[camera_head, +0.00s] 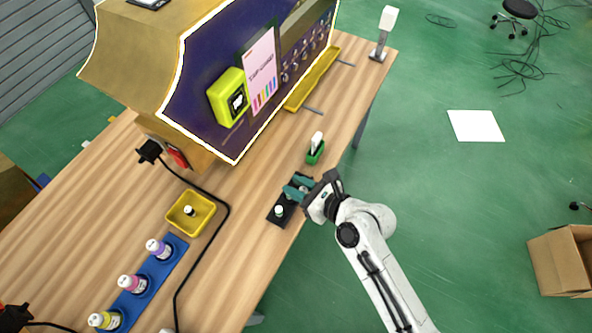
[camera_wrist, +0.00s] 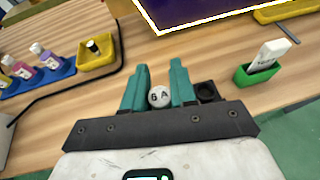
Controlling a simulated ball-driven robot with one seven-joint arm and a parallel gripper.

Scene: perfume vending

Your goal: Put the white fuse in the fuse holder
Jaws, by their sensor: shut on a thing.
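The white fuse (camera_wrist: 160,97), a small round piece with dark lettering on top, shows between my gripper's teal fingers (camera_wrist: 157,86) in the wrist view. My gripper (camera_head: 298,189) is shut on it, low over the wooden table near its front edge. The black fuse holder (camera_head: 274,220) lies on the table under and beside the fingers. In the wrist view, a round dark socket (camera_wrist: 207,92) shows just right of the right finger. In the head view, a pale round top (camera_head: 280,210) shows at the holder's near end. The fuse's lower end is hidden.
A green box with an upright white block (camera_head: 316,143) stands right of the holder. The vending machine (camera_head: 195,110) stands behind.

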